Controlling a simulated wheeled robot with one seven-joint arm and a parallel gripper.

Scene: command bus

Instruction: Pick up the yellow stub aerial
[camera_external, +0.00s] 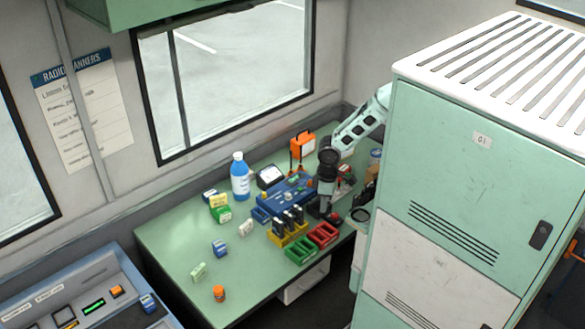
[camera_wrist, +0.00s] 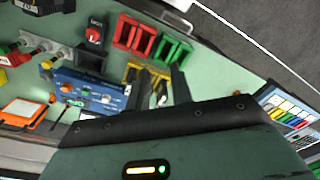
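The yellow stub aerial is most likely the small yellow piece (camera_wrist: 47,63) at the left of the wrist view, beside a grey strip with red and green pieces. I cannot make it out for sure in the external view. My gripper (camera_wrist: 161,82) points down over the bench, with its two dark fingers apart above the yellow rack (camera_wrist: 135,72). It is open, and nothing is clearly held between the fingers. In the external view my gripper (camera_external: 326,204) hangs beside the blue radio unit (camera_external: 284,196), well above the bench top.
The green bench (camera_external: 170,246) also holds red (camera_external: 322,235) and green (camera_external: 301,250) trays, a blue bottle (camera_external: 240,177), an orange-framed thing (camera_external: 302,145) and several small boxes. A tall green cabinet (camera_external: 455,150) stands close on the right.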

